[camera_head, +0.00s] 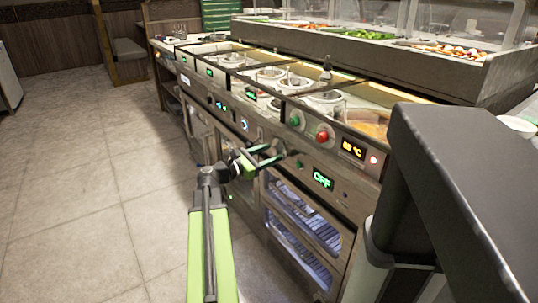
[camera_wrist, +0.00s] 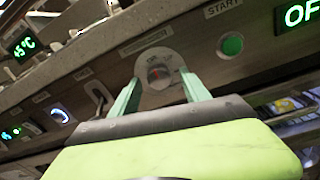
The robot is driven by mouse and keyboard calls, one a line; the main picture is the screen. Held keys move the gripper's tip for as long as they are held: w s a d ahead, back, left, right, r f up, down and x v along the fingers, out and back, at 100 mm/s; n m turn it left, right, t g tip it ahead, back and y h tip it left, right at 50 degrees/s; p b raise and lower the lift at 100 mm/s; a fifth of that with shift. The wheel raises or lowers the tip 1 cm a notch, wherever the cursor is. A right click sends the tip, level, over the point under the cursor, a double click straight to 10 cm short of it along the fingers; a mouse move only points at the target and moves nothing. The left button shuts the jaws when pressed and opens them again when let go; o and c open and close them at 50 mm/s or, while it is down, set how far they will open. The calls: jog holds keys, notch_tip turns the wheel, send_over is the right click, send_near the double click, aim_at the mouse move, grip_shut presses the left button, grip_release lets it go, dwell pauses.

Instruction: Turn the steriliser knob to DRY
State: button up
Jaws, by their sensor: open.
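The steriliser knob (camera_wrist: 158,73) shows in the wrist view as a round grey dial with a reddish mark, on a pale plate with small print I cannot read. My gripper (camera_wrist: 160,80) is open, its two green fingers standing either side of the knob, with nothing visibly clamped. Whether the fingers touch it I cannot tell. In the head view my gripper (camera_head: 266,157) is at the counter's front panel and largely hides the knob. A green-lit display (camera_head: 322,180) to the right reads OFF; it shows partly in the wrist view (camera_wrist: 302,12).
A green START button (camera_wrist: 231,44) is right of the knob. A blue-ringed control (camera_wrist: 59,116) and a +5°C display (camera_wrist: 25,47) are left. Above are a red button (camera_head: 322,136) and an orange display (camera_head: 353,149). Glazed oven-like doors (camera_head: 300,225) are below. The tiled floor (camera_head: 80,200) is clear.

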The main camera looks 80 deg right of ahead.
grip_shut()
dwell(0.3)
jog(key=shift+w+m, duration=0.1)
jog(key=shift+m, duration=0.2)
jog(key=m, duration=0.4)
jog(key=shift+f+m+b, duration=0.1)
jog(key=shift+m+b, duration=0.2)
jog(key=shift+b, duration=0.05)
jog(key=m, duration=0.4)
jog(key=shift+m, duration=0.3)
jog(key=m, duration=0.5)
jog(key=shift+w+m+g+b, duration=0.1)
jog(key=shift+m+g+b, duration=0.2)
jog(key=shift+g+b, duration=0.1)
jog(key=m, duration=0.5)
jog(key=shift+y, duration=0.3)
